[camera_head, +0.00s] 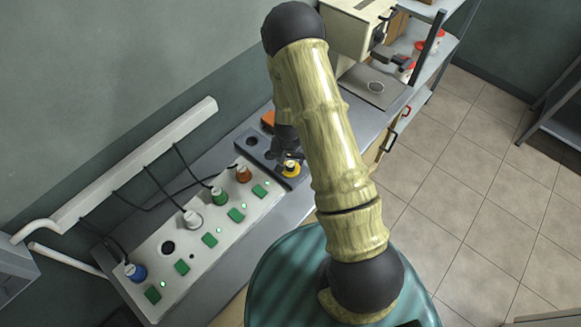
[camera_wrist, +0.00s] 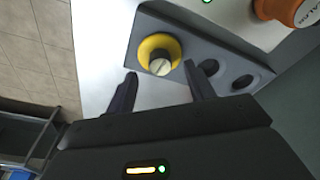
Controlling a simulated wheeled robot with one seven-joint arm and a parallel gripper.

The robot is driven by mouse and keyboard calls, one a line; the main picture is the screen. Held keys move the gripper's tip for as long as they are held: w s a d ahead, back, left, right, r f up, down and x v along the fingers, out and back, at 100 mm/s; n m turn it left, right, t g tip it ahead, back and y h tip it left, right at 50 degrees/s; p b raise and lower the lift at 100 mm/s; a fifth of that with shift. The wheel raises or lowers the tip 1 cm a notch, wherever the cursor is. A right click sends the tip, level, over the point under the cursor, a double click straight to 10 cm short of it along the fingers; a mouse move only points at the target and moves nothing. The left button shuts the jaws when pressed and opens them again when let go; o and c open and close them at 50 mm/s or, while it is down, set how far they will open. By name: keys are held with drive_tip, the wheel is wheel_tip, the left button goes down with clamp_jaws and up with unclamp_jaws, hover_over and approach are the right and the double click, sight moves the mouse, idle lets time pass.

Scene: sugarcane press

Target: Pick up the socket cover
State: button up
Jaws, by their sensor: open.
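The socket cover appears to be the round yellow piece with a pale grey slotted knob on top. It sits at one end of a dark grey holder (camera_wrist: 205,45) in the wrist view (camera_wrist: 145,46). In the head view, the yellow piece (camera_head: 291,171) is at the near right end of the holder (camera_head: 262,153), partly hidden by my gripper. My gripper (camera_wrist: 160,69) is open and empty. Its fingertips are just short of the yellow piece, one towards each side of it, with a visible gap. In the head view, my gripper (camera_head: 287,157) is largely hidden by my arm.
Beside the holder lies a pale panel (camera_head: 195,247) with an empty round socket (camera_head: 168,248), green switches and corded plugs, including an orange plug (camera_head: 243,174). A beige machine (camera_head: 350,28) stands behind on the counter. Cables hang from a white wall duct (camera_head: 130,170).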

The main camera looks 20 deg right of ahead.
sight(290, 169)
drive_tip(key=shift+w+d+f+p, duration=0.1)
drive_tip(key=shift+w+f+p, duration=0.05)
drive_tip(key=shift+f, duration=0.55)
drive_tip(key=shift+w+d+f+p, duration=0.1)
drive_tip(key=shift+w+f+p, duration=0.05)
drive_tip(key=shift+f, duration=0.55)
drive_tip(key=shift+a, duration=0.1)
drive_tip(key=c, duration=1.1)
